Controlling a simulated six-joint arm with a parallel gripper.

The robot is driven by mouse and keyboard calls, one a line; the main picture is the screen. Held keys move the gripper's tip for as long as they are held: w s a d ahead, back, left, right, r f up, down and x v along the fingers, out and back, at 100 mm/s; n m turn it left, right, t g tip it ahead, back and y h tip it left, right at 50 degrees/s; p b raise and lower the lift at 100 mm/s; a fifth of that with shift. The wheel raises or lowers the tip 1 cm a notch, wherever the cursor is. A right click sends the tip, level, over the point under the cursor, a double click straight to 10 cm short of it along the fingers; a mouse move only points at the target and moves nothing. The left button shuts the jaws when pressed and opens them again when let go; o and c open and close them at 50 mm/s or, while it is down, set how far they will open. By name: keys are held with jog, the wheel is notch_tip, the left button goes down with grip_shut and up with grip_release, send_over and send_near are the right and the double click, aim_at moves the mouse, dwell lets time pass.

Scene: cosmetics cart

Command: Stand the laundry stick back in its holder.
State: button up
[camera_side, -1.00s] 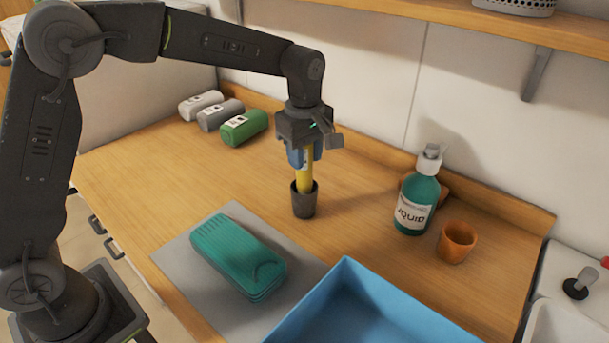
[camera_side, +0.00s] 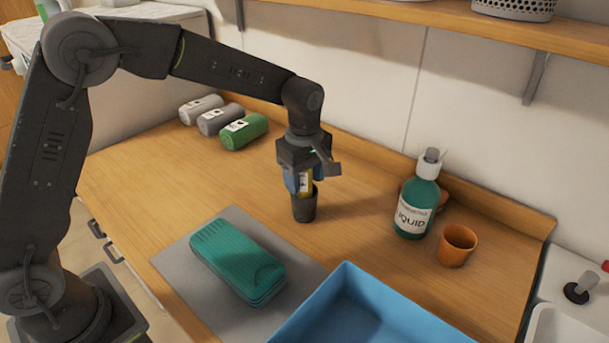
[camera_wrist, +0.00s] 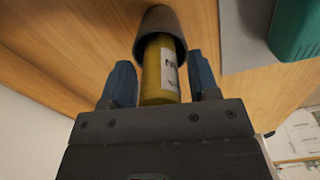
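The laundry stick is a yellow cylinder with a white printed label (camera_wrist: 160,75). It stands upright with its lower end inside the dark grey cup-shaped holder (camera_side: 304,207), and its upper part also shows in the side view (camera_side: 306,182). The holder's rim surrounds the stick in the wrist view (camera_wrist: 158,20). My gripper (camera_side: 303,187) points down just above the holder. Its blue fingers are on either side of the stick, and in the wrist view (camera_wrist: 162,78) narrow gaps show between them and it, so it looks open. The stick's top is hidden by my gripper.
A teal case (camera_side: 238,260) lies on a grey mat (camera_side: 180,262) in front. A blue bin (camera_side: 347,283) is at front right. A teal pump bottle (camera_side: 416,205) and orange cup (camera_side: 457,245) stand to the right. Rolled towels (camera_side: 243,130) lie at the back left.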

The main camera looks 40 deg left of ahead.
jog(key=shift+o, duration=0.3)
notch_tip(320, 180, up, 12)
jog(key=shift+f, duration=0.25)
jog(key=shift+r, duration=0.45)
jog(key=shift+s+a+r, duration=0.1)
jog(key=shift+s, duration=0.05)
jog(key=s+a+m+t, duration=0.2)
jog(key=s+m, duration=0.6)
jog(key=s, duration=0.4)
jog(key=s+a+f+m+t, duration=0.1)
jog(key=s+a+m+t, duration=0.2)
jog(key=s, duration=1)
jog(key=a+m, duration=0.2)
jog(key=m, duration=0.2)
jog(key=shift+s+f+m+t, duration=0.2)
jog(key=shift+f+m+t, duration=0.1)
jog(key=shift+m, duration=0.1)
